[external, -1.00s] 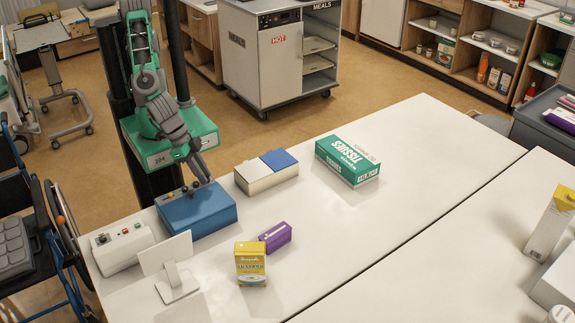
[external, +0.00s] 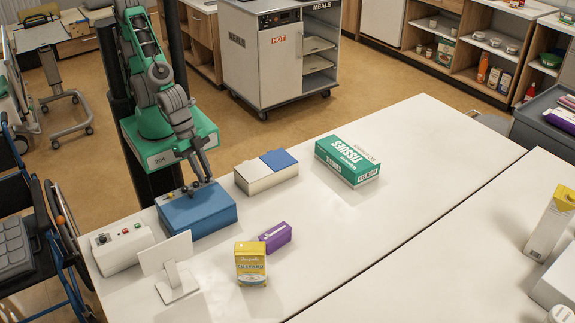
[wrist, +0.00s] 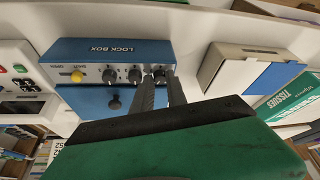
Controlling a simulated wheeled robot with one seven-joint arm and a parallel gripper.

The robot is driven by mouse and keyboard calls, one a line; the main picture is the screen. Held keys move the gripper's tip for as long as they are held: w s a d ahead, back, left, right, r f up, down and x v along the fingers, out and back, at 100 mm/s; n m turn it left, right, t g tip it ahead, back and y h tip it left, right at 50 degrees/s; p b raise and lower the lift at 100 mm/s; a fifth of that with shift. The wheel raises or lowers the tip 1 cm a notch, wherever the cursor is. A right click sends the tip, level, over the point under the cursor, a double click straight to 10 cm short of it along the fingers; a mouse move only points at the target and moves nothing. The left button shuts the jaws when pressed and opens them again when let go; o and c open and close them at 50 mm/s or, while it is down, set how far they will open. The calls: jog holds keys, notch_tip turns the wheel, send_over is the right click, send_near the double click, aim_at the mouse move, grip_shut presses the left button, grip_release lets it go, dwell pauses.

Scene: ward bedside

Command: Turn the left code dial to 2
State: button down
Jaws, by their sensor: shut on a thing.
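The blue lock box (external: 205,214) sits on the near table; its panel also shows in the wrist view (wrist: 120,53). My gripper (wrist: 163,80) is shut on the dial at the right end of that row in the wrist view, the left code dial (wrist: 158,72). The fingers partly hide this dial and its number ring, so its setting cannot be read. In the external view my gripper (external: 201,183) is at the box's far edge.
A white control box (external: 122,248) and a small white stand (external: 168,262) are left of the lock box. A white-and-blue box (external: 266,174) is close on its right.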

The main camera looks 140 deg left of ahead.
jog(key=m+h, duration=0.1)
jog(key=m, duration=0.3)
jog(key=m+h, duration=0.1)
jog(key=m, duration=0.1)
jog(key=shift+a+h+b, duration=0.3)
jog(key=shift+b, duration=0.05)
jog(key=shift+m, duration=0.3)
jog(key=c, duration=1.6)
grip_release()
jog(key=v, duration=0.7)
jog(key=shift+r, duration=0.4)
jog(key=shift+s, duration=0.15)
